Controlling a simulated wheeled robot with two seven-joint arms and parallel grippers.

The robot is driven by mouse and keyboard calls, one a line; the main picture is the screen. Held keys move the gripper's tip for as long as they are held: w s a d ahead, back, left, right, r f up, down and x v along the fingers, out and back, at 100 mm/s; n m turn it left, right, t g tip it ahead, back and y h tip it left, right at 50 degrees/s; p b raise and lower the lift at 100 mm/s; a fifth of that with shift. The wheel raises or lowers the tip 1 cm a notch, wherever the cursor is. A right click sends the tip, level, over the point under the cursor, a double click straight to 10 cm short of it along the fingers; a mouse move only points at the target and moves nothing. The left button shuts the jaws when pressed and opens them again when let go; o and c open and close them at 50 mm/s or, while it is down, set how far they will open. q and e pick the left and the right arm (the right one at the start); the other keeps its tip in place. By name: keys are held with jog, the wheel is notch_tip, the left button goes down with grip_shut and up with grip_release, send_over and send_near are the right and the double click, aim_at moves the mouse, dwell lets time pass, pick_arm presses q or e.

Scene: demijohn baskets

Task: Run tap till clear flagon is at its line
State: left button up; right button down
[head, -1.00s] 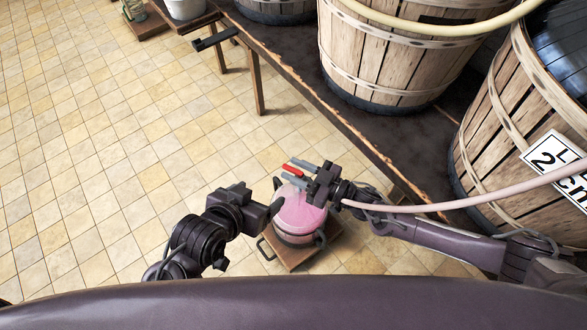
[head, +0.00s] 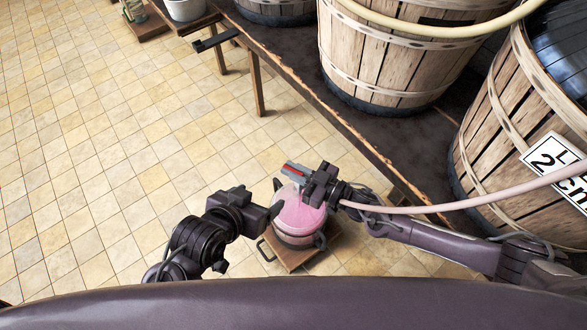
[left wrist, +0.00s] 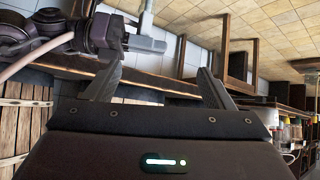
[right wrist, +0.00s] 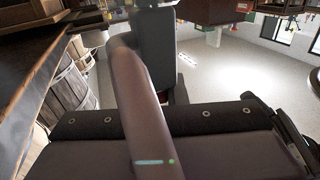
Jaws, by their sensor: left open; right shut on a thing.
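The clear flagon (head: 300,222) holds pink liquid and stands upright on the floor-level wooden platform (head: 290,262). Its level line cannot be made out from here. My right gripper (head: 293,170) is above the flagon's mouth, shut on a red tap lever (head: 297,172), which shows as a thin strip between the fingers. The tap's body and spout are mostly hidden under the gripper. My right gripper also shows in the left wrist view (left wrist: 150,43). My left gripper (head: 277,209) is open and empty, just left of the flagon; its spread fingers show in the left wrist view (left wrist: 160,80).
Large wooden tubs (head: 385,60) stand on the dark bench (head: 300,70); the right one carries a sign (head: 555,162). A white bucket (head: 186,8) is far left.

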jog(key=m+t+h+p, duration=0.1)
jog(key=m+t+h, duration=0.1)
jog(key=shift+r+t, duration=0.15)
jog(key=shift+t, duration=0.25)
jog(key=shift+w+d+m+t+h+p, duration=0.15)
jog(key=shift+m+t+h+p, duration=0.4)
jog(key=shift+m+t+h, duration=0.4)
pick_arm(q)
jog(key=s+a+f+g+y, duration=0.1)
jog(key=s+a+f+g, duration=0.2)
jog(key=s+f, duration=0.1)
jog(key=shift+s+g+y, duration=0.4)
jog(key=shift+s, duration=0.25)
pick_arm(e)
jog(key=shift+w+d+m+t+h, duration=0.15)
jog(key=shift+m+t+h, duration=0.3)
jog(key=shift+h, duration=0.1)
jog(key=c, duration=1.4)
grip_release()
jog(key=shift+c, duration=0.2)
